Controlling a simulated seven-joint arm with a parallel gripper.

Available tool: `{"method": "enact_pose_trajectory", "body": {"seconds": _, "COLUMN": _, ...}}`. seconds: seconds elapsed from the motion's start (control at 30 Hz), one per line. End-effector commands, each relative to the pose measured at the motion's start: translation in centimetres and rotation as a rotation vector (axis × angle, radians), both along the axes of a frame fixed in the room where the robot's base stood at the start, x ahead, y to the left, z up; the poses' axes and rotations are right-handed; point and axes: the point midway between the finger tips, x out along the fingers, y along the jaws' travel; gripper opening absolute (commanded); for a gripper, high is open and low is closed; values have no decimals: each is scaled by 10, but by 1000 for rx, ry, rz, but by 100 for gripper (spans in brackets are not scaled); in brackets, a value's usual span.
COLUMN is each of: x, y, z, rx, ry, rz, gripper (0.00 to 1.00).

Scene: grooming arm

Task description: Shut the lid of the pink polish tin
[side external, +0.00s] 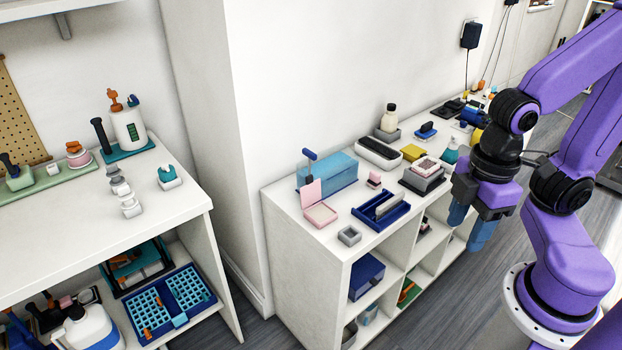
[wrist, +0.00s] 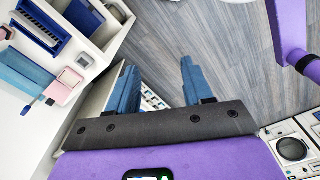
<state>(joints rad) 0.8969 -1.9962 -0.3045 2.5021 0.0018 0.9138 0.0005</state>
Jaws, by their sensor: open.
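The pink polish tin (side external: 320,215) sits on top of the white shelf unit near its left end. Its lid (side external: 311,194) stands up, open, at the tin's back edge. The tin also shows at the left of the wrist view (wrist: 60,91), seen at a slant. My gripper (side external: 468,224) is open with blue fingers and points down at the front edge of the shelf unit, well to the right of the tin. In the wrist view its fingers (wrist: 158,82) are apart with nothing between them.
A blue box (side external: 335,171) stands behind the tin. A dark blue divided tray (side external: 372,222) and a small grey box (side external: 349,236) sit right and in front of it. Grey stacked blocks (side external: 424,179) lie nearer my gripper. A white table (side external: 170,205) stands at left.

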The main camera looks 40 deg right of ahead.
Motion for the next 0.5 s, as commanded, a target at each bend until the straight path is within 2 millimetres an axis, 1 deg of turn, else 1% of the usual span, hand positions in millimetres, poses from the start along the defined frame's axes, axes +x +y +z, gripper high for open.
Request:
{"method": "enact_pose_trajectory", "body": {"seconds": 0.1, "x": 1, "y": 1, "z": 0, "rx": 0, "ry": 0, "rz": -3, "gripper": 51}}
{"method": "enact_pose_trajectory", "body": {"seconds": 0.17, "x": 5, "y": 4, "z": 2, "rx": 0, "ry": 0, "rz": -14, "gripper": 51}}
{"method": "enact_pose_trajectory", "body": {"seconds": 0.27, "x": 21, "y": 15, "z": 7, "rx": -1, "ry": 0, "rz": -54, "gripper": 51}}
{"method": "enact_pose_trajectory", "body": {"seconds": 0.37, "x": 49, "y": 31, "z": 15, "rx": -4, "ry": 2, "rz": -124, "gripper": 51}}
{"method": "enact_pose_trajectory", "body": {"seconds": 0.47, "x": 85, "y": 47, "z": 23, "rx": -6, "ry": 4, "rz": -205, "gripper": 51}}
{"method": "enact_pose_trajectory", "body": {"seconds": 0.5, "x": 100, "y": 53, "z": 26, "rx": -6, "ry": 4, "rz": -238, "gripper": 51}}
